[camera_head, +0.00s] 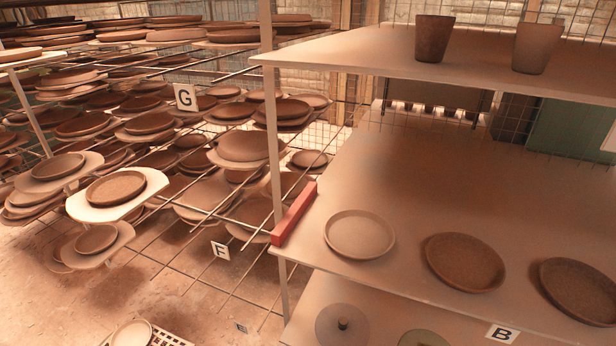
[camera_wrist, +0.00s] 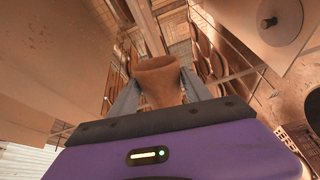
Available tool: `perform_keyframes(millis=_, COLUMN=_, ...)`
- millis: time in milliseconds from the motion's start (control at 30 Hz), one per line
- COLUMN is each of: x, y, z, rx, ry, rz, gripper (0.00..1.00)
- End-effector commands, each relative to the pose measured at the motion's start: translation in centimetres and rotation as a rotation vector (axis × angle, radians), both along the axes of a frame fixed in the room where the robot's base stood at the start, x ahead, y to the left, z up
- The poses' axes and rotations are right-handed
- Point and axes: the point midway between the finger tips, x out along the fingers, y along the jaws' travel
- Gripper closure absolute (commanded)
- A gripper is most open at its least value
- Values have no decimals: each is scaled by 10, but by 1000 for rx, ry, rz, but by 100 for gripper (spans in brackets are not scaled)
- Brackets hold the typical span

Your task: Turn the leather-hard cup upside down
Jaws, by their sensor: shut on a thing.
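My gripper (camera_wrist: 160,84) shows only in the wrist view, where its two grey fingers are shut on a brown cup (camera_wrist: 160,76). The cup sits between the fingers, and its flared wider end is at the top of that picture. I cannot tell from this view how the cup is tilted in the room. In the head view, a dark cup (camera_head: 434,40) and a lighter cup (camera_head: 537,48) stand on the upper shelf board, wider end up. My gripper and the held cup are not in the head view.
The upper shelf board (camera_head: 350,55) overhangs a middle board (camera_head: 400,180) with a pale plate (camera_head: 359,234), two darker plates (camera_head: 465,262) (camera_head: 577,290) and a red bar (camera_head: 294,214) at its left edge. The middle board's back is clear. Racks of plates (camera_head: 115,188) fill the left.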

Motion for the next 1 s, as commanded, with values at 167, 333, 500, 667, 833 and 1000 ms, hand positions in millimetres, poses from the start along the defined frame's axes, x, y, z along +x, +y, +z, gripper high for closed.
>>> perform_keyframes(millis=167, x=0, y=0, z=0, rx=-140, ry=-4, rz=0, gripper=87)
perform_keyframes(millis=333, x=0, y=0, z=1, rx=-140, ry=-4, rz=0, gripper=87)
perform_keyframes(millis=500, x=0, y=-1, z=-1, rx=-263, ry=-5, rz=-2, gripper=87)
perform_keyframes(millis=667, x=0, y=-1, z=-2, rx=-540, ry=-8, rz=-2, gripper=87)
perform_keyframes(millis=833, x=0, y=0, z=0, rx=-665, ry=-10, rz=0, gripper=87)
perform_keyframes(millis=1000, x=0, y=0, z=1, rx=-664, ry=-10, rz=0, gripper=87)
